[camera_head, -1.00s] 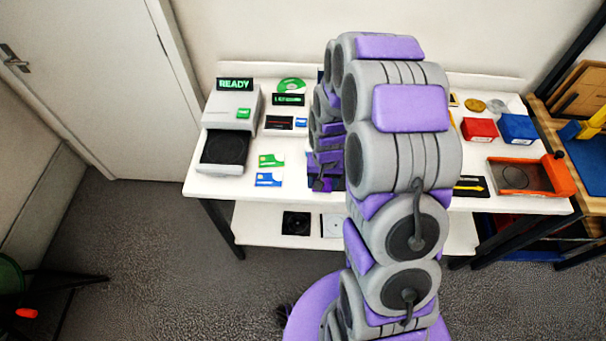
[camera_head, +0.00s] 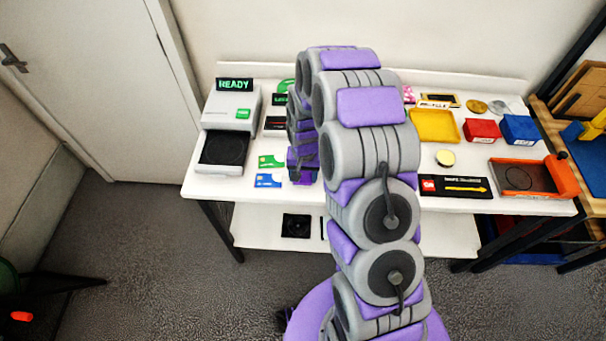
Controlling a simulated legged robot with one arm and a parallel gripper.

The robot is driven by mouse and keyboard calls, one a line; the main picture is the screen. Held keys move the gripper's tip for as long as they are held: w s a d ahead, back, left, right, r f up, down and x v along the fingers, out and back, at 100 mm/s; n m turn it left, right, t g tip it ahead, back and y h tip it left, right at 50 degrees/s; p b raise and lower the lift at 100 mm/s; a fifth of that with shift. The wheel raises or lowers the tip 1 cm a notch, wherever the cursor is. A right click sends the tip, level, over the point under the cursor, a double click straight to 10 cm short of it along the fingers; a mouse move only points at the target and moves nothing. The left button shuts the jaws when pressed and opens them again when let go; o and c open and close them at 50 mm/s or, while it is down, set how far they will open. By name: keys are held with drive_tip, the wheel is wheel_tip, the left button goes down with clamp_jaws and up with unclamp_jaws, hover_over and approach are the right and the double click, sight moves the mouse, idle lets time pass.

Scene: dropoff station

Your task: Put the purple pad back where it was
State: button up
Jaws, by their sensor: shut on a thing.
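My gripper (camera_head: 302,170) is low over the white table, left of its middle, just right of the green and blue cards. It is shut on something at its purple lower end. A purple pad cannot be clearly told apart from the purple parts of my gripper there, and whether the held thing touches the table cannot be told. My arm hides the table's middle. The white table (camera_head: 225,187) shows on both sides of the arm.
A grey machine reading READY (camera_head: 229,111) stands at the left. A green card (camera_head: 271,161) and a blue card (camera_head: 268,181) lie near my gripper. At right are a yellow tray (camera_head: 434,126), red box (camera_head: 481,129), blue box (camera_head: 519,129), black arrow plate (camera_head: 455,187) and orange tray (camera_head: 561,178).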

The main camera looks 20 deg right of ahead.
sight(304, 175)
drive_tip(key=shift+f, duration=0.1)
drive_tip(key=o, duration=1.3)
drive_tip(key=shift+d, duration=0.1)
wheel_tip(304, 175, up, 12)
drive_tip(key=p, duration=0.2)
drive_tip(key=s+r+n, duration=0.2)
drive_tip(key=s+r, duration=1.2)
drive_tip(key=s, duration=0.2)
drive_tip(key=s+r, duration=0.1)
drive_tip(key=s, duration=0.8)
drive_tip(key=s+r+n+g, duration=0.1)
drive_tip(key=s+r, duration=0.1)
drive_tip(key=s, duration=0.7)
drive_tip(key=shift+r+n+g, duration=0.3)
drive_tip(key=shift+f, duration=0.1)
drive_tip(key=shift+f+b, duration=0.2)
drive_tip(key=shift+b, duration=0.15)
